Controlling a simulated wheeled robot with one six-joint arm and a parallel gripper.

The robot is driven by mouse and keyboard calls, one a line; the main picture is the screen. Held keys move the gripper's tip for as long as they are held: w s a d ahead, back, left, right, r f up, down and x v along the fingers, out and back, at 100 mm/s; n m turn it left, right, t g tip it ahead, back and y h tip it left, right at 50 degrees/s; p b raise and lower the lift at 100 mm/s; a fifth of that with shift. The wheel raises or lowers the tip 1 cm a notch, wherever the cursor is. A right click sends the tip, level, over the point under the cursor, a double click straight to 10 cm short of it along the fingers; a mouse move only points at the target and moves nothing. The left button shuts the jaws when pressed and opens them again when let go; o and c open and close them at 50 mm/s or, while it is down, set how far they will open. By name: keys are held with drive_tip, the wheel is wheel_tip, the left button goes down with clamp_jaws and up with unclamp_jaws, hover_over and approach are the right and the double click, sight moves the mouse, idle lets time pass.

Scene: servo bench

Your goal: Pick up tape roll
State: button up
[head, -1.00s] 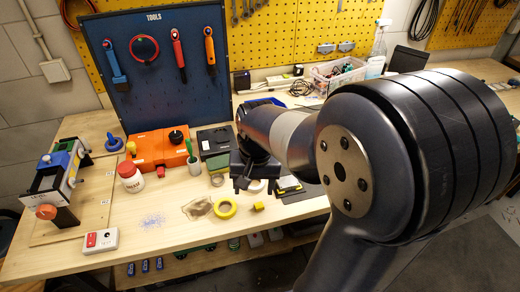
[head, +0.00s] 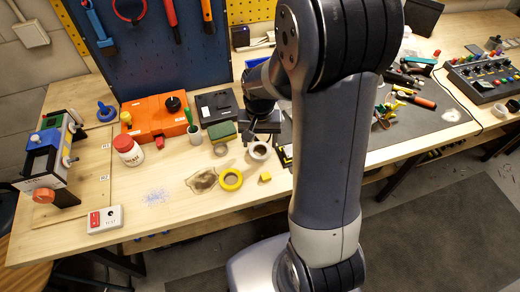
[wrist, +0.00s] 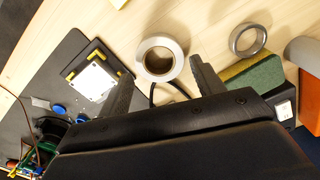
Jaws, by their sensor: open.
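A pale grey-white tape roll (wrist: 176,47) lies flat on the wooden bench in the wrist view, its hole facing up. It also shows in the head view (head: 262,159), just below my gripper (head: 250,132). In the wrist view the two fingers of my gripper (wrist: 160,68) are spread apart, with the roll between and beyond their tips. Nothing is held. A yellow ring-shaped roll (head: 223,184) lies nearer the bench's front edge. A thin grey ring (wrist: 237,41) lies to the right of the pale roll in the wrist view.
A green and tan block (wrist: 255,80) lies close to the right finger. A dark mat (wrist: 55,75) with a white square device (wrist: 92,80) is on the left. A small yellow cube (head: 265,177) lies near the front. The bench between the rolls is bare.

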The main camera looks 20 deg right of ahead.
sight(260, 154)
drive_tip(key=shift+f, duration=1.75)
drive_tip(key=c, duration=0.6)
